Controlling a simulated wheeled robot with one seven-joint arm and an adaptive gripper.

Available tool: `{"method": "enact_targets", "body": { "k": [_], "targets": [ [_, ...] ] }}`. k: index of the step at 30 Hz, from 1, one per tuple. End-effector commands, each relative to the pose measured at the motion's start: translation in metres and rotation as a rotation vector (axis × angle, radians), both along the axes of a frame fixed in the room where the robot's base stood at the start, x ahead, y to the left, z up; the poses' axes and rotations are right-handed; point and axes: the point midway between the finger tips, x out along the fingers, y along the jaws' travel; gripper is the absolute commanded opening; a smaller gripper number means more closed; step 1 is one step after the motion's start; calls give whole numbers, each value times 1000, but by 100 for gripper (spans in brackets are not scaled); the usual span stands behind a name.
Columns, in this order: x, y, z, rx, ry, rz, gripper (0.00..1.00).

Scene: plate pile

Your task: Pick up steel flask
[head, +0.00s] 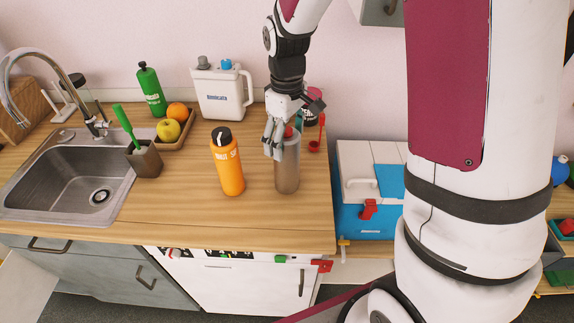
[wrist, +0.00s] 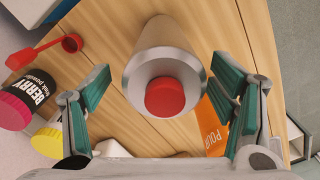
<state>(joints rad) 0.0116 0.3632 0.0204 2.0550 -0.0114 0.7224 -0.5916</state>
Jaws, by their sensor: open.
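The steel flask (head: 287,172) stands upright on the wooden counter in the head view, a grey cylinder with a red cap. In the wrist view, the flask (wrist: 160,68) is seen from above, with its red cap (wrist: 165,97) toward the camera. My gripper (head: 281,143) is at the flask's top in the head view. In the wrist view, its teal-padded fingers stand apart on either side of the flask, with gaps showing between pads and flask. The far side of the flask's top is partly hidden by my gripper in the head view.
An orange bottle (head: 228,165) stands just left of the flask. A red scoop (head: 317,139) and a berry jar (wrist: 28,97) are close by on the other side. A white canister (head: 223,94) stands behind. The counter's front edge lies just before the flask.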

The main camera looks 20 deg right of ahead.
Motion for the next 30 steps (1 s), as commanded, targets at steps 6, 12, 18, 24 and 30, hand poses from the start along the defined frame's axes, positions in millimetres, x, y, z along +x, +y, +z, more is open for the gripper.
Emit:
{"method": "enact_targets", "body": {
  "k": [6, 12, 18, 24, 30],
  "targets": [
    [-5, 2, -31, 0, 6, 0, 78],
    [-3, 2, -45, 0, 1, 0, 78],
    [-3, 2, -45, 0, 0, 0, 78],
    [-3, 2, -45, 1, 1, 0, 35],
    [-2, 2, -44, 1, -1, 0, 4]
  ]
}}
